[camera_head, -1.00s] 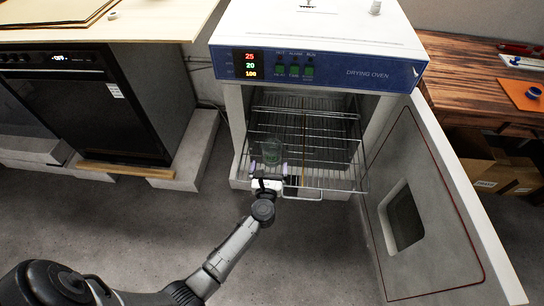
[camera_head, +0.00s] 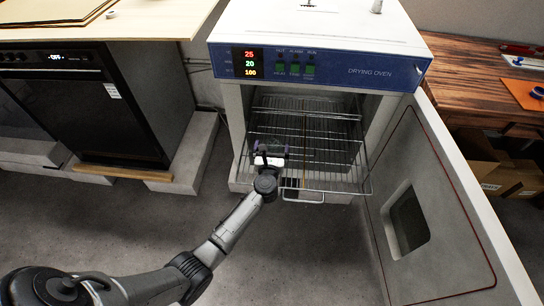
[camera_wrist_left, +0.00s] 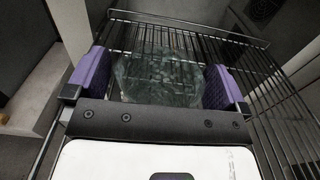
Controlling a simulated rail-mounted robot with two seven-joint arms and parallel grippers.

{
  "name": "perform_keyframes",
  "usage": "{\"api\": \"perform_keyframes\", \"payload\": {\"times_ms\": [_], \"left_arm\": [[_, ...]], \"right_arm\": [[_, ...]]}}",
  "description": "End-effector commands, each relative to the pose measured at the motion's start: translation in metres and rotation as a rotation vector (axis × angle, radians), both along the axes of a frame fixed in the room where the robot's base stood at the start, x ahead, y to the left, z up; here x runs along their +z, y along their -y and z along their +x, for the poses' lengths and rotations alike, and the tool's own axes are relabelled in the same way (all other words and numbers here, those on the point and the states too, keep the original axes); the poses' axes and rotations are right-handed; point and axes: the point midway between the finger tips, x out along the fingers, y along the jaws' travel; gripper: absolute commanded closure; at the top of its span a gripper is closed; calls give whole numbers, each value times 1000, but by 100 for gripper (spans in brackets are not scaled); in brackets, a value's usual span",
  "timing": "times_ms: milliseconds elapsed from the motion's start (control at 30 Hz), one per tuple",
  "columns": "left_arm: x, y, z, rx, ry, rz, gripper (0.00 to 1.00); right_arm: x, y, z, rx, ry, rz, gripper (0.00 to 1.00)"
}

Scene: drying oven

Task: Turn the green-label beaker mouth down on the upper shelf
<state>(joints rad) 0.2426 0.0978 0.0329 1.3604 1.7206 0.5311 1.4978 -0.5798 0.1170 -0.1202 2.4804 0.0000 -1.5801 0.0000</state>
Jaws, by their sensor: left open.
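A clear glass beaker (camera_wrist_left: 158,76) stands on a wire shelf and shows between my left gripper's two purple fingers in the left wrist view. No green label can be made out on it, and I cannot tell which way its mouth faces. My left gripper (camera_head: 272,147) is open at the oven's front, its fingers on either side of the beaker; whether they touch it is unclear. In the head view the gripper hides the beaker. The wire shelf (camera_head: 335,181) sticks out of the oven's opening. My right gripper is out of view.
The drying oven (camera_head: 320,55) has a lit display, and its door (camera_head: 425,205) stands open on the right. Another wire shelf (camera_head: 305,106) shows farther inside. A black appliance (camera_head: 95,105) stands left. Grey floor is clear in front.

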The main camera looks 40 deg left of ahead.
Motion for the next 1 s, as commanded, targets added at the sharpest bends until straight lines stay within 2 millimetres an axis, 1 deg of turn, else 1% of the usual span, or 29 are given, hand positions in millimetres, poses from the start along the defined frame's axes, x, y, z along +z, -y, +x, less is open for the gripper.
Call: {"api": "perform_keyframes", "payload": {"times_ms": [167,733,1000], "left_arm": [[0,0,0,0,0,0,0],[0,1,0,0,1,-1,54],[2,1,0,0,1,-1,54]], "right_arm": [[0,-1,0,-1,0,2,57],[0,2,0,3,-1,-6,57],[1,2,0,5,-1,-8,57]]}}
